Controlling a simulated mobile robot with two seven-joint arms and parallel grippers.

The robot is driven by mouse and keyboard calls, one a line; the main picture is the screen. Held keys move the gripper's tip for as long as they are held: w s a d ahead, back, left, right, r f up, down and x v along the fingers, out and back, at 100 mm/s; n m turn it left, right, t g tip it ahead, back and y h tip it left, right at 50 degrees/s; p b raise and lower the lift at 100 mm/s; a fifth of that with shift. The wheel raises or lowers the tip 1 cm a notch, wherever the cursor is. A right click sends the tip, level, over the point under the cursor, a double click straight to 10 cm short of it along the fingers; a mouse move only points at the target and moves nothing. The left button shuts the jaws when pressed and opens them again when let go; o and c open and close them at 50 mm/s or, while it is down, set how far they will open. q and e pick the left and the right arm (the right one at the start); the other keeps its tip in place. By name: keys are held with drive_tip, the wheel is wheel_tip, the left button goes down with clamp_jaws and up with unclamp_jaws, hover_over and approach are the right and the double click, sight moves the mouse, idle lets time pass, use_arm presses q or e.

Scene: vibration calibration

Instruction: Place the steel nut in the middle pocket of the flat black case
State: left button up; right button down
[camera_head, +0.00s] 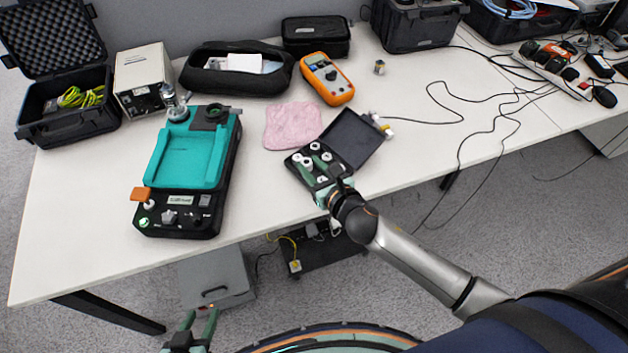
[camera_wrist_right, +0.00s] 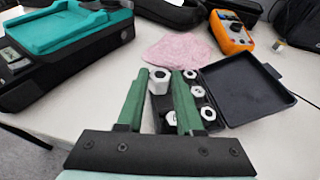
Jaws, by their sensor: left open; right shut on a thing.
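The flat black case (camera_head: 297,173) lies open on the table with its lid (camera_head: 362,140) folded back to the right. Several pale nuts sit in its pockets. My right gripper (camera_head: 316,158) is over the case. In the right wrist view its green fingers (camera_wrist_right: 160,74) are shut on the steel nut (camera_wrist_right: 159,84), a hexagonal ring held near the fingertips. The case (camera_wrist_right: 225,121) is behind and right of the fingers there. The fingers hide part of the pockets, so I cannot tell which pocket is below the nut. My left gripper (camera_head: 197,328) is open and empty, off the table's front edge.
A teal-and-black device (camera_head: 187,165) stands left of the case. A pink cloth (camera_head: 292,125) and an orange multimeter (camera_head: 327,79) lie behind it. A small metal cylinder (camera_head: 379,67) stands behind the lid. The table between device and case is clear.

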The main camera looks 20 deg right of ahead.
sight(314, 174)
drive_tip(key=w+f+b, duration=0.1)
drive_tip(key=w+d+f+b, duration=0.1)
drive_tip(key=f, duration=0.1)
drive_tip(key=shift+w+d+f+b, duration=0.15)
drive_tip(key=shift+w+f+b, duration=0.1)
drive_tip(key=shift+b, duration=0.1)
wheel_tip(314, 174, down, 3)
drive_tip(key=b, duration=0.3)
drive_tip(key=shift+w+d, duration=0.1)
drive_tip(key=shift+w, duration=0.05)
drive_tip(key=shift+f+b, duration=0.1)
drive_tip(key=shift+b, duration=0.35)
use_arm(q)
wheel_tip(314, 174, down, 6)
drive_tip(key=w+d, duration=0.1)
drive_tip(key=d, duration=0.1)
drive_tip(key=shift+w+h, duration=0.25)
drive_tip(key=shift+h, duration=0.05)
use_arm(e)
drive_tip(key=c, duration=1)
unclamp_jaws()
drive_tip(key=shift+f, duration=0.1)
use_arm(q)
drive_tip(key=shift+s+f, duration=0.2)
drive_tip(key=shift+s, duration=0.05)
use_arm(e)
drive_tip(key=o, duration=0.4)
drive_tip(key=shift+o, duration=0.2)
